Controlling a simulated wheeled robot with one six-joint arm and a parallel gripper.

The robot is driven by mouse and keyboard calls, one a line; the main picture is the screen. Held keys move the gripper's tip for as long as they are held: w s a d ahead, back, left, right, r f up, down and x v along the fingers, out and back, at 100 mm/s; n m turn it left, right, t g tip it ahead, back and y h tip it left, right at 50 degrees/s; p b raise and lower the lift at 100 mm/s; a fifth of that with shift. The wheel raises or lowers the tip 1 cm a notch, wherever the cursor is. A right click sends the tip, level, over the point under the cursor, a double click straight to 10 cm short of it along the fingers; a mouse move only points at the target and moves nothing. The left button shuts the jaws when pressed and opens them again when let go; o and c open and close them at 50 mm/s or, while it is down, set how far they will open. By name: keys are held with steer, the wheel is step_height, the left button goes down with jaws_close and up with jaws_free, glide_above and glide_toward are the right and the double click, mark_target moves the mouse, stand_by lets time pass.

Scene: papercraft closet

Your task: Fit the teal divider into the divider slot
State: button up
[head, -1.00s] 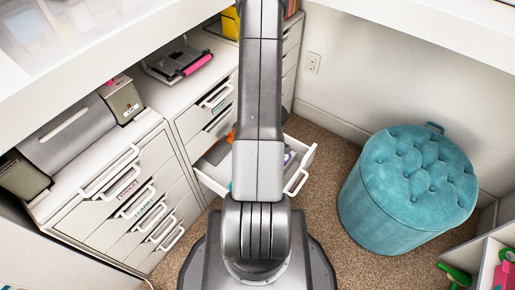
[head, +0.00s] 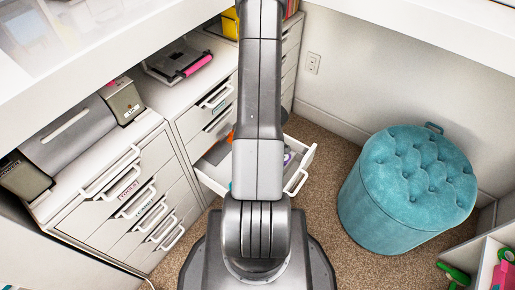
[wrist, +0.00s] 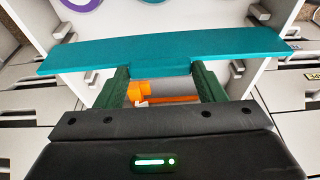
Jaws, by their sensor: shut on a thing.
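The teal divider (wrist: 165,52) lies across the wrist view as a long flat strip. My gripper (wrist: 160,72) is shut on the middle of its near edge, with a dark green finger on each side. Behind and below it is the open white drawer (wrist: 237,85), which also shows in the head view (head: 207,178). The divider spans across the drawer's side walls in the picture; I cannot tell its height above them. The divider slot cannot be made out in either view. In the head view my arm hides the gripper and most of the drawer's inside.
An orange tool (wrist: 140,92) lies in the drawer, with a purple ring (wrist: 80,3) at the far end. Closed drawer cabinets (head: 125,190) stand at left. A teal tufted ottoman (head: 410,185) stands at right on the carpet, with bare floor between it and the drawer.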

steer(key=shift+f+b, duration=2.05)
steer(key=shift+f, duration=0.55)
steer(key=o, duration=1.1)
steer(key=shift+c, duration=0.2)
steer(key=shift+r, duration=0.15)
steer(key=p+v, duration=0.8)
steer(key=v, duration=0.5)
steer(key=shift+r+p, duration=0.3)
steer(key=shift+s+f, duration=0.1)
steer(key=b+x, duration=0.8)
steer(key=x, duration=0.6)
steer(key=shift+d+b, duration=0.1)
steer(key=shift+b, duration=0.3)
steer(key=shift+r+p, duration=0.3)
steer(key=shift+r, duration=0.1)
steer(key=shift+r, duration=0.15)
